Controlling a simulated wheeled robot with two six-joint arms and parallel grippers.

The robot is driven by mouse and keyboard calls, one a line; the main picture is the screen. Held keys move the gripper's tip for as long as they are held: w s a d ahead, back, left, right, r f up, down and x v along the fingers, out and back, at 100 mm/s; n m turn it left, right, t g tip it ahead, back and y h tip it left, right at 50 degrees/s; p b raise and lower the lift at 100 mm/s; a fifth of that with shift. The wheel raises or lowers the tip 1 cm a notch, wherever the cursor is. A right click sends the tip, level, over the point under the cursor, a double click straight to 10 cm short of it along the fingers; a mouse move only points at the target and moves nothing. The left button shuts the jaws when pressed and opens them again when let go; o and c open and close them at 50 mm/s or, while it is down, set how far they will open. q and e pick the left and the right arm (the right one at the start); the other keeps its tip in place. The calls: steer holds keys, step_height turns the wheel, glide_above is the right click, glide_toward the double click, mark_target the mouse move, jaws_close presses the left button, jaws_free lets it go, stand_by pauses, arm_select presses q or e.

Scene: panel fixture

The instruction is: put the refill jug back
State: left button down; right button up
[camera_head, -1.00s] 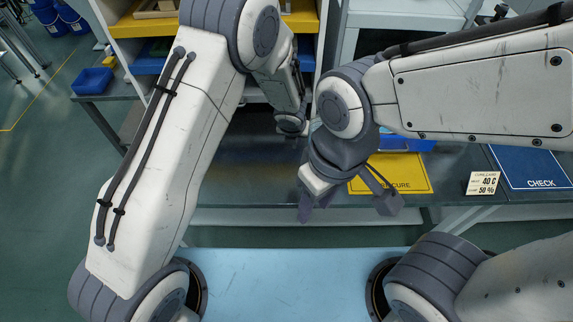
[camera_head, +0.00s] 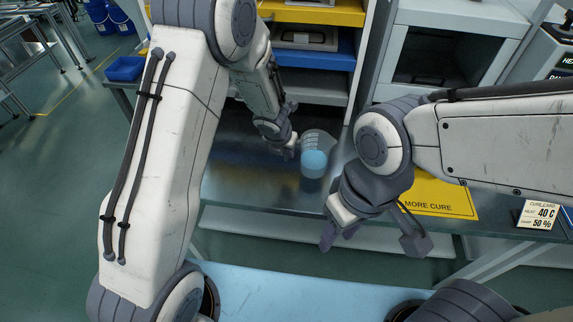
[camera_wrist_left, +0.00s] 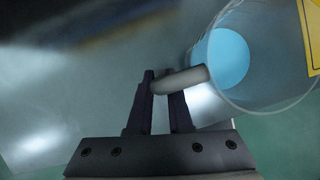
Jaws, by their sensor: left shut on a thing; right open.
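The refill jug (camera_head: 319,147) is a clear vessel with light blue liquid, over the dark metal bench in the head view. It also shows at the right of the left wrist view (camera_wrist_left: 262,58), where its pale handle (camera_wrist_left: 181,80) lies between the two fingers. My left gripper (camera_head: 290,150) is shut on that handle, to the left of the jug; it also shows in the wrist view (camera_wrist_left: 164,85). I cannot tell whether the jug touches the bench. My right gripper (camera_head: 372,240) is open and empty, nearer to me and right of the jug.
A yellow "MORE CURE" mat (camera_head: 440,196) lies on the bench, partly behind my right arm. A small card (camera_head: 538,214) stands right of it. Shelves with a blue board (camera_head: 310,60) rise behind the bench. Open bench surface (camera_head: 240,180) lies left of the jug.

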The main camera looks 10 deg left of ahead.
mark_target(286, 159)
arm_select(q)
steer(key=shift+f+b, duration=1.75)
steer(key=shift+f, duration=0.15)
steer(key=shift+f, duration=0.2)
steer(key=c, duration=0.8)
jaws_free()
steer(key=shift+c, duration=0.2)
steer(key=shift+r, duration=0.1)
